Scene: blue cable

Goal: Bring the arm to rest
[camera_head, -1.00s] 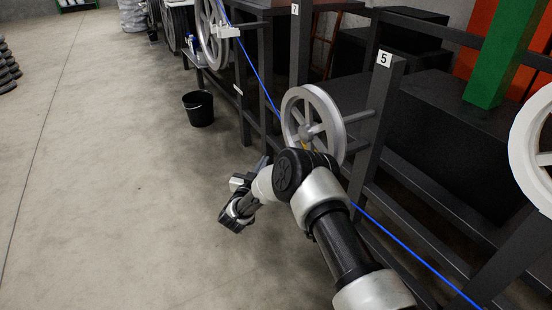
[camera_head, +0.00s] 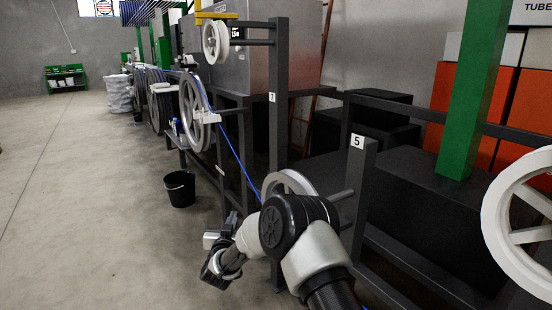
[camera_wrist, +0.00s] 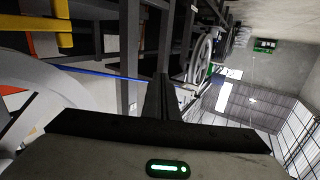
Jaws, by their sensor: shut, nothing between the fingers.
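My arm (camera_head: 318,252) reaches in from the bottom right in the head view and is bent at a black joint. My gripper (camera_head: 232,218) is at its far end, left of the joint, small and partly hard to make out, over open floor. In the wrist view its dark fingers (camera_wrist: 162,98) are together, with nothing seen between them. The blue cable (camera_head: 236,160) runs along the row of wheels, behind my arm, and also crosses the wrist view (camera_wrist: 100,73). It is apart from the gripper in the head view.
A grey wheel (camera_head: 290,183) on the dark frame is partly hidden behind my arm. Post 5 (camera_head: 357,190) stands to its right, and a large white wheel (camera_head: 497,225) at the right edge. A black bucket (camera_head: 180,189) stands on the floor. The floor (camera_head: 80,220) at left is clear.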

